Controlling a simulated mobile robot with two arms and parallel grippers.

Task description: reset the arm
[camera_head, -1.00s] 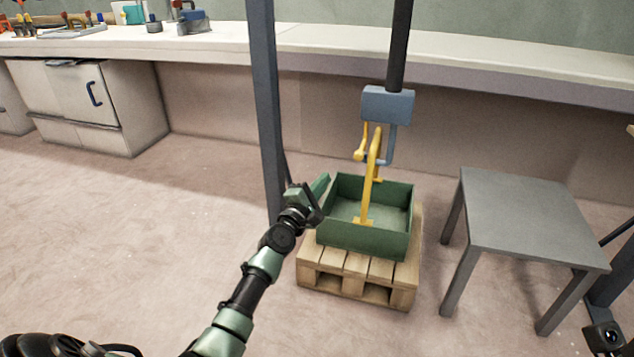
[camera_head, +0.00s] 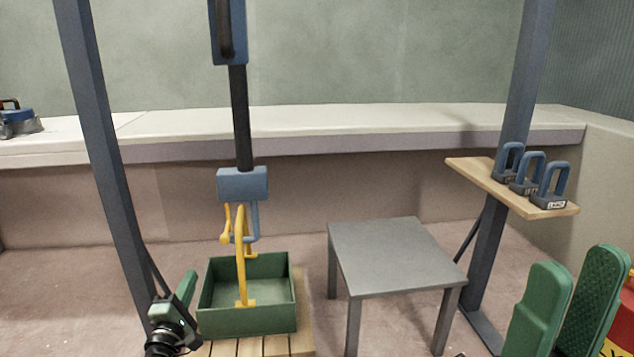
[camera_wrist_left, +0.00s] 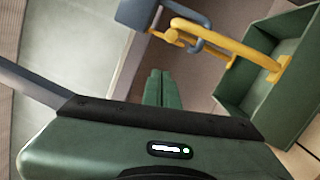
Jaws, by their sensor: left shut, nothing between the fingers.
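My left gripper (camera_head: 187,286) is at the lower left of the head view, beside the left wall of a green crate (camera_head: 247,320). In the left wrist view its green fingers (camera_wrist_left: 159,88) are together with nothing between them. My right gripper (camera_head: 577,262) is at the lower right of the head view. Its two green fingers stand apart with an empty gap between them. The crate has a yellow upright handle (camera_head: 241,265). A blue hoist block with a hook (camera_head: 243,184) hangs at its top; I cannot tell if the hook carries the handle.
The crate is on a wooden pallet (camera_head: 304,336). A grey table (camera_head: 395,257) stands right of it. Grey posts (camera_head: 97,130) flank the area. A wooden shelf (camera_head: 480,178) holds blue-handled weights (camera_head: 550,185). A red object (camera_head: 622,320) is behind my right gripper.

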